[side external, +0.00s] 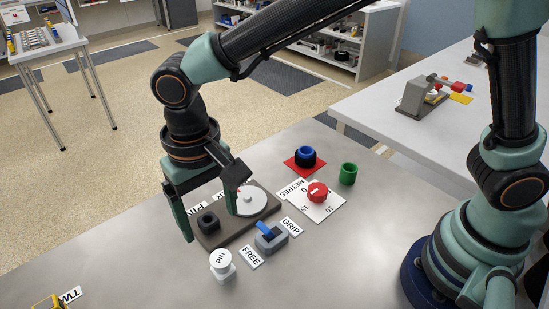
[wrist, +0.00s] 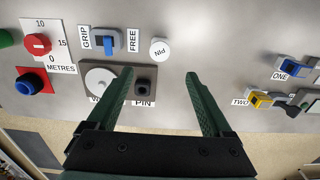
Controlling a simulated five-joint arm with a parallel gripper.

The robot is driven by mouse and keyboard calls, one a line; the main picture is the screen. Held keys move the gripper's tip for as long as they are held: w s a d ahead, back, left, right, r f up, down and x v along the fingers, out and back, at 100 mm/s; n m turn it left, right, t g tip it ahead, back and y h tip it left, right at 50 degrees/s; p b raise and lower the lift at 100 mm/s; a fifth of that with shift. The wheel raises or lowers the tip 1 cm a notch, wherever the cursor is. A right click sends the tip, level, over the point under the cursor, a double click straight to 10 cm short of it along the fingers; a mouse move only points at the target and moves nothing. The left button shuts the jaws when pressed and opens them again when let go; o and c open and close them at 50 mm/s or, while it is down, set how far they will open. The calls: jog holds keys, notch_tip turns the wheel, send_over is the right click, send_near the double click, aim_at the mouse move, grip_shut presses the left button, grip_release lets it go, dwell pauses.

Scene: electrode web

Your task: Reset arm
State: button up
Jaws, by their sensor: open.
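My gripper (side external: 207,222) is open and empty. In the side external view its green fingers hang over the brown-grey board (side external: 252,218), and I cannot tell how far above it they are. The board carries a white disc (side external: 257,199) with a small knob and a black socket (side external: 208,221) above the PIN label (wrist: 144,103). A white PIN-marked cap (side external: 221,260) stands apart on the table. A blue-levered switch (side external: 271,238) sits between the GRIP (side external: 292,227) and FREE (side external: 251,257) labels.
A red dial (side external: 318,190) on a METRES card, a blue-topped black knob (side external: 305,157) on a red square and a green cup (side external: 348,174) stand nearby. Blue ONE (wrist: 291,68) and yellow TWO (wrist: 259,99) switches lie at right in the wrist view.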

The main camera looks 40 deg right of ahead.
jog(key=d+r+t, duration=0.1)
jog(key=d+r, duration=0.2)
jog(key=d, duration=0.4)
jog(key=w+d+r+t+y, duration=0.1)
jog(key=d+r, duration=0.2)
jog(key=d, duration=0.4)
jog(key=d+r+t, duration=0.1)
jog(key=d+r, duration=0.2)
jog(key=d, duration=0.4)
jog(key=s+d+t+h, duration=0.1)
jog(key=s+d+t, duration=0.1)
jog(key=d, duration=0.7)
jog(key=shift+s+r+t, duration=0.3)
jog(key=shift+s, duration=0.45)
jog(key=shift+o, duration=0.2)
